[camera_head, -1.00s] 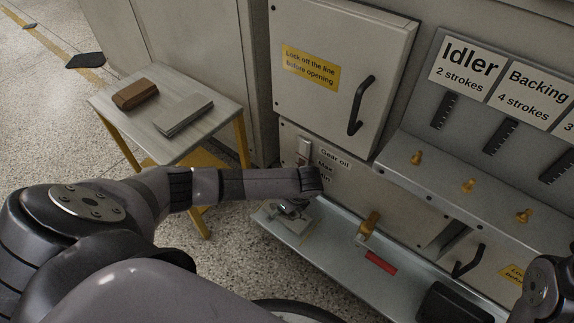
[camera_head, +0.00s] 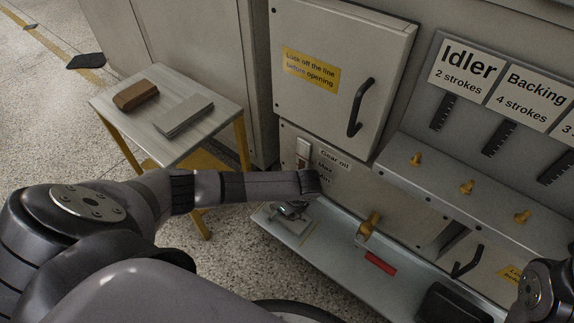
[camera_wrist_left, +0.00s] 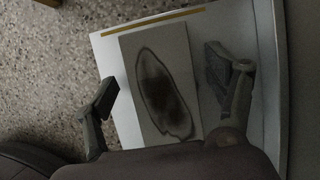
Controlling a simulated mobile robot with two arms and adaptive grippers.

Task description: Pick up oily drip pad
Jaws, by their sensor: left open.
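The oily drip pad (camera_wrist_left: 162,85) is a pale rectangular pad with a dark, dark-rimmed oval stain. It lies flat on the grey metal tray (camera_head: 330,262), at the tray's left end. In the head view the pad (camera_head: 298,230) is partly hidden by my left gripper (camera_head: 291,210). In the left wrist view my left gripper (camera_wrist_left: 168,92) is open, one finger on each side of the pad. I cannot tell whether the fingers touch it. My right arm shows at the lower right edge of the head view, but its gripper is not visible.
A brass tap (camera_head: 368,227) and a red strip (camera_head: 380,263) are on the tray right of the pad. A black container (camera_head: 452,303) stands at its right end. The cabinet (camera_head: 345,70) rises behind. A small table (camera_head: 150,120) with a brown block (camera_head: 136,95) and grey pads (camera_head: 186,115) stands left.

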